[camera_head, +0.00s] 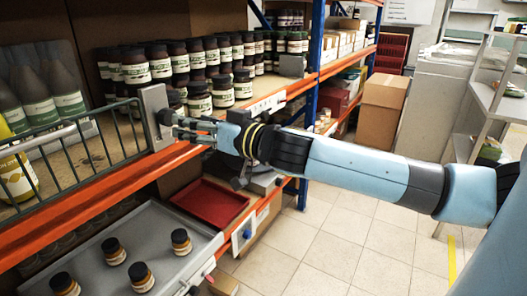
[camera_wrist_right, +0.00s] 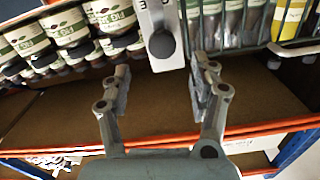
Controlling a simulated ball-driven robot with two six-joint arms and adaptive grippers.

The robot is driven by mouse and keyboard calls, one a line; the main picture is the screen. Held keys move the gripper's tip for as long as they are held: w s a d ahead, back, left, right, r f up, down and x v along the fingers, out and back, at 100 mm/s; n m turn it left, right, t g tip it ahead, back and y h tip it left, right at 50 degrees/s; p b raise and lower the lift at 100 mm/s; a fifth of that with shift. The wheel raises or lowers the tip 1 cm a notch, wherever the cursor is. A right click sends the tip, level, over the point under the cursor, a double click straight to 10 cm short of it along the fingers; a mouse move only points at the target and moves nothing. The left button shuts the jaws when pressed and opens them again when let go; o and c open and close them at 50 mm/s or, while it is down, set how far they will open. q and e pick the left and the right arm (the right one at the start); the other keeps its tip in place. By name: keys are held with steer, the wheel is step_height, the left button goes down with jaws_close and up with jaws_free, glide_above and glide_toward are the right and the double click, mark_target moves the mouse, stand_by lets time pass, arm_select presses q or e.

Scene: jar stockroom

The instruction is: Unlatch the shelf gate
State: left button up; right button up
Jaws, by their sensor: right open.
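The shelf gate (camera_head: 80,155) is a dark green wire rail across the left part of the orange-edged shelf. A grey upright latch plate (camera_head: 156,112) stands at its right end. In the right wrist view, which looks upside down, the pale plate carries a dark round knob (camera_wrist_right: 161,45), and the gate bars (camera_wrist_right: 235,25) are to the right. My right gripper (camera_head: 180,127) is at the plate. In the wrist view its two fingers (camera_wrist_right: 157,88) are apart and empty, with the knob beyond the gap between them. The head view cannot show whether they touch. My left gripper is not in view.
Dark-lidded jars (camera_head: 195,60) crowd the shelf right of the plate. Bottles (camera_head: 45,95) stand behind the gate. Below are a grey tray (camera_head: 150,228) with several small jars and a red tray (camera_head: 212,200). A blue post (camera_head: 314,60) rises behind my forearm.

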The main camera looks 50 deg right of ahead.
steer(key=s+d+f+g+h+b, duration=0.1)
steer(key=s+d+f+g+b, duration=0.1)
steer(key=f, duration=0.8)
steer(key=s+d+f+g+h+b, duration=0.1)
steer(key=s+d+f+g+b, duration=0.1)
steer(key=f, duration=0.9)
steer(key=s+d+f+m+g+h+b, duration=0.1)
steer(key=s+d+f+h+b, duration=0.1)
steer(key=d+f, duration=0.4)
step_height(320, 180, down, 4)
steer(key=s+b, duration=0.1)
steer(key=s, duration=0.1)
steer(key=shift+s+d+f+g+b, duration=0.15)
steer(key=shift+s+d+g+b, duration=0.15)
steer(key=shift+s+g+b, duration=0.1)
